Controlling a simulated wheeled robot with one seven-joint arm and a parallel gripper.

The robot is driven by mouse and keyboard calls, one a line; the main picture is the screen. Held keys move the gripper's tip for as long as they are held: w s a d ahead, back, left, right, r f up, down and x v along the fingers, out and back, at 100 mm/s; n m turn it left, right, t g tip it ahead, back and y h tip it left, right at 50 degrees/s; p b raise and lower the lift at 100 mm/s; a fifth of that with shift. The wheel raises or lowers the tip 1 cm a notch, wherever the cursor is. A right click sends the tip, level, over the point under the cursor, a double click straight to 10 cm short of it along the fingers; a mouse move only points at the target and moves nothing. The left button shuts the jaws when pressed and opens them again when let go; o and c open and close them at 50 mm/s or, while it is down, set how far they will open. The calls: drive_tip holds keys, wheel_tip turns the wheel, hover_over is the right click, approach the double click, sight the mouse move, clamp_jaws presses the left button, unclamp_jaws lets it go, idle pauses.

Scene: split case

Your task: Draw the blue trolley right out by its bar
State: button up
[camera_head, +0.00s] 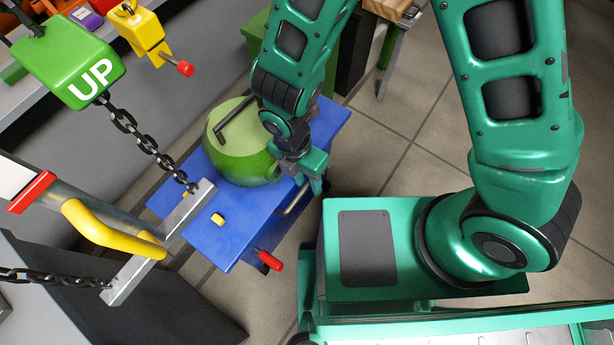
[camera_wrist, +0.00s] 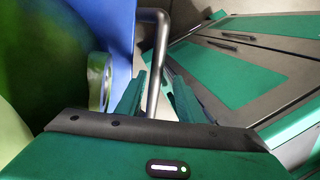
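The blue trolley (camera_head: 240,235) stands on the tiled floor and carries a large green rounded casing (camera_head: 240,168). Its grey bar (camera_head: 296,198) sticks out on the side facing my base. In the wrist view the bar (camera_wrist: 155,55) rises between the two green fingers. My gripper (camera_head: 317,178) is at the far end of the bar in the head view. In the wrist view my gripper (camera_wrist: 158,98) is open around the bar, with a gap seen on the right finger's side. The lower part of the bar is hidden behind the gripper body.
A steel beam (camera_head: 190,213) hangs on chains (camera_head: 140,140) over the trolley's left end, near a yellow curved handle (camera_head: 105,232). A green UP pendant (camera_head: 78,70) hangs at upper left. A red-ended lever (camera_head: 272,260) projects from the trolley. Tiled floor (camera_head: 425,120) is clear behind.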

wheel_tip(320, 180, up, 10)
drive_tip(key=w+a, duration=0.1)
drive_tip(key=shift+w+a+r, duration=0.2)
drive_tip(key=shift+a+r, duration=0.05)
drive_tip(key=shift+a, duration=0.1)
idle(0.3)
drive_tip(key=w+d+r+m, duration=0.3)
drive_tip(key=d+r+m, duration=0.15)
drive_tip(key=d, duration=0.25)
drive_tip(key=w+d+r+m, duration=0.3)
drive_tip(key=w+d+m, duration=0.15)
drive_tip(key=d, duration=0.25)
drive_tip(key=w+d+r+m, duration=0.3)
drive_tip(key=d+m, duration=0.3)
drive_tip(key=d, duration=0.1)
drive_tip(key=s+d+r+m+y, duration=0.1)
drive_tip(key=s+d+r+m, duration=0.3)
drive_tip(key=d+m, duration=0.6)
drive_tip(key=s+d+r+m+t+y, duration=0.1)
drive_tip(key=s+d+r+m, duration=0.3)
drive_tip(key=s+d+m, duration=0.5)
drive_tip(key=shift+d+r+m, duration=0.15)
drive_tip(key=shift+d+m, duration=0.45)
drive_tip(key=shift+d, duration=0.3)
